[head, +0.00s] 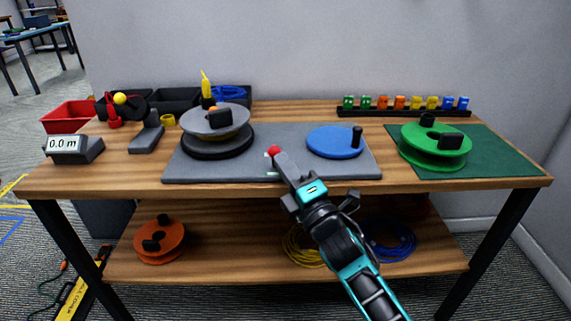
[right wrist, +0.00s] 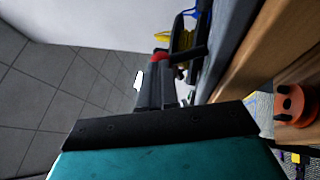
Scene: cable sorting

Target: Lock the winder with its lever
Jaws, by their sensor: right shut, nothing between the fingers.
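The winder is a flat grey base (head: 204,168) on the tabletop. At its left is a black turntable (head: 196,150) carrying a grey reel (head: 232,118). In the right wrist view the red knob (right wrist: 158,57) shows just beyond the fingers (right wrist: 157,75); contact cannot be told. My left gripper is out of view.
A green reel (head: 433,148) stands on a green mat (head: 500,160) at right. A rack of coloured clips (head: 404,112) is behind. A length meter (head: 75,148), red bin (head: 68,114) and black bins (head: 174,98) are at left. An orange reel (head: 160,240) lies on the lower shelf.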

